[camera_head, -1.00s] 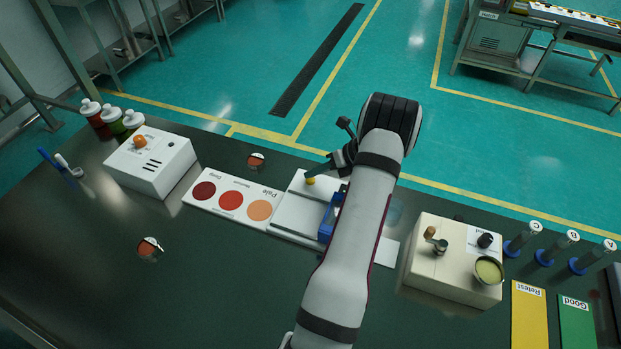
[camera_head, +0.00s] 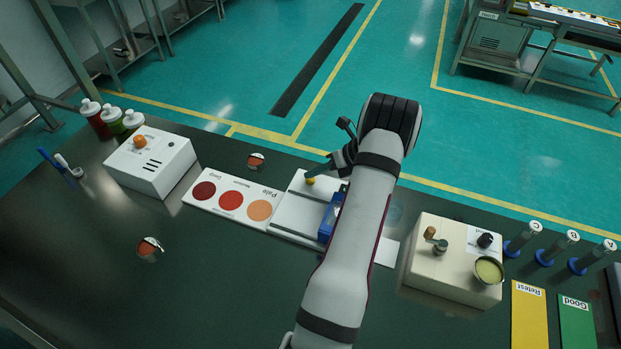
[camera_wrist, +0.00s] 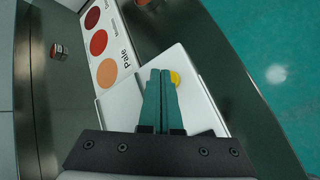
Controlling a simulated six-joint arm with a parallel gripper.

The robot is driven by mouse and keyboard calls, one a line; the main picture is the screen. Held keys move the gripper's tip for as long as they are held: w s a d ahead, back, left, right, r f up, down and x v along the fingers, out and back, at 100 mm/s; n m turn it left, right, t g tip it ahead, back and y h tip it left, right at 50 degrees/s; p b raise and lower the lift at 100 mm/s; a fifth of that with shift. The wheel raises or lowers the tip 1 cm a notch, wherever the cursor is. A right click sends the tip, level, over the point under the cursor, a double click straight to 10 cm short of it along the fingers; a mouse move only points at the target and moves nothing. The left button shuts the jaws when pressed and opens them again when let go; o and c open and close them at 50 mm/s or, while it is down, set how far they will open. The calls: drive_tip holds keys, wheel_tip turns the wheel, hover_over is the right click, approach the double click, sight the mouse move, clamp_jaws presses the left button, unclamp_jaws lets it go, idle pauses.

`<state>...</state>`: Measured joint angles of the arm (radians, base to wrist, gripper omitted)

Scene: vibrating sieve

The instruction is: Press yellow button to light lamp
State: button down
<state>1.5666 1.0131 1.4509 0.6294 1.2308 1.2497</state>
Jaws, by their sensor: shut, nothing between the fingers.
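The yellow button (camera_head: 310,181) is a small round knob on a flat white base (camera_head: 289,215) on the dark table. My gripper (camera_head: 309,171) has its slim teal fingers shut, with the tips right at the button in the head view. In the wrist view the closed fingertips (camera_wrist: 161,72) overlap the left side of the yellow button (camera_wrist: 176,77). I cannot tell whether the tips touch it or sit just above it. A blue frame (camera_head: 329,218) stands on the white base, partly hidden by my arm. I cannot make out a lit lamp.
A white card with red and orange discs (camera_head: 231,200) lies left of the base. A white box with an orange knob (camera_head: 150,163) stands farther left. A cream box (camera_head: 440,277) with a small dish is on the right, near several tubes. The front table is mostly clear.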

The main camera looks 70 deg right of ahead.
sight(314, 182)
drive_tip(key=shift+r, duration=0.15)
wheel_tip(314, 182, up, 6)
drive_tip(key=shift+f, duration=0.1)
idle(0.4)
idle(0.5)
drive_tip(key=w+a+r+n+g+y, duration=0.2)
drive_tip(key=w+a+r+n, duration=0.3)
drive_tip(key=a, duration=0.4)
drive_tip(key=w+a+r+n+g+y, duration=0.1)
drive_tip(key=w+a+r+n, duration=0.3)
drive_tip(key=w+a+n, duration=0.4)
drive_tip(key=s+a+r+n+g, duration=0.1)
drive_tip(key=a+r+n+g, duration=0.25)
drive_tip(key=a+n, duration=0.9)
drive_tip(key=s+a+n+g+h, duration=0.2)
drive_tip(key=s+a+n+g, duration=0.1)
drive_tip(key=s+a+n, duration=1)
drive_tip(key=s+a, duration=0.2)
drive_tip(key=a, duration=0.4)
drive_tip(key=shift+s+f, duration=0.25)
